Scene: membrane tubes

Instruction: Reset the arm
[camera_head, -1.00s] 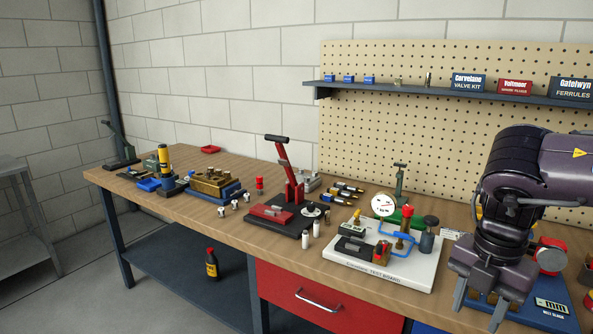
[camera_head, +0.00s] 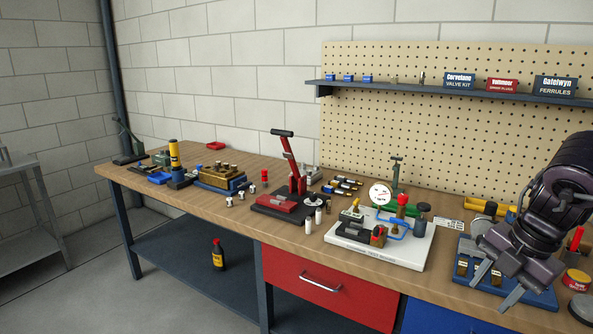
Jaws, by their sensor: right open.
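My right gripper (camera_head: 497,286) is at the right edge of the camera_head view, its dark arm coming in from the right. Its two grey fingers are apart, with nothing seen between them. It hangs in front of a blue board (camera_head: 466,272) with small brass parts and hides part of it. My left gripper is not in view.
The white test board (camera_head: 345,240) with gauge and blue tube stands left of the gripper. A red lever press (camera_head: 290,175) stands mid-bench. A brass block on a blue base (camera_head: 220,177) is farther left. A pegboard (camera_head: 430,140) with a shelf (camera_head: 400,86) rises behind.

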